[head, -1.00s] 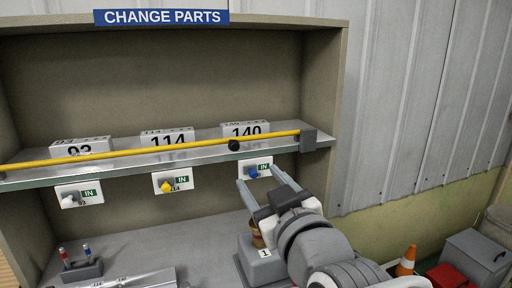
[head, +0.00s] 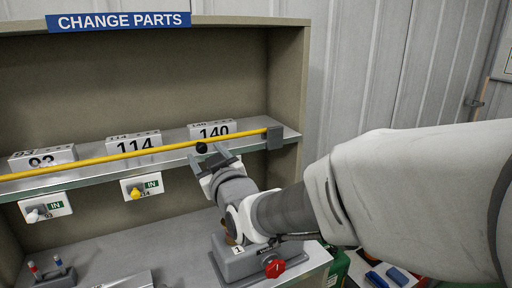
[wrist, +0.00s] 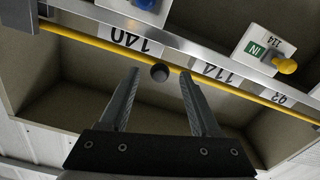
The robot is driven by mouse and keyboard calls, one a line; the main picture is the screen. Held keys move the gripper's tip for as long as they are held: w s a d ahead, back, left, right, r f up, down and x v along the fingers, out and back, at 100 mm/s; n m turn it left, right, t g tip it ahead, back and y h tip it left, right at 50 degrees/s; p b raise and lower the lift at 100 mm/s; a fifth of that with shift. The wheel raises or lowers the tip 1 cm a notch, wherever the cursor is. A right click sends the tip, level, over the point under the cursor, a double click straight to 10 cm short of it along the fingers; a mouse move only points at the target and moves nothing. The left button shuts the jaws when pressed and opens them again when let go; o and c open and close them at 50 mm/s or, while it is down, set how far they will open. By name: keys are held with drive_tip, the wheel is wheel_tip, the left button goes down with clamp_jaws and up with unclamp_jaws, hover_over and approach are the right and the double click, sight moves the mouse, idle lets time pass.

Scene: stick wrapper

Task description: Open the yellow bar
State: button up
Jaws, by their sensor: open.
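The yellow bar (head: 120,157) runs across the front of the shelf, in front of the number blocks. A black knob (head: 202,147) sits on it near the 140 block. The bar's right end meets a grey bracket (head: 275,137). My gripper (head: 215,158) is open just in front of the knob. I cannot tell whether the fingers touch the knob.
Blocks 93 (head: 42,158), 114 (head: 133,143) and 140 (head: 211,130) stand on the shelf (head: 90,174). Below it are a white-knob plate (head: 45,207), a yellow-knob plate (head: 141,187) and, in the wrist view, a blue knob (wrist: 146,4). A grey box with a red knob (head: 272,265) sits below my arm.

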drive_tip(key=shift+x, duration=1.4)
clamp_jaws()
idle(0.5)
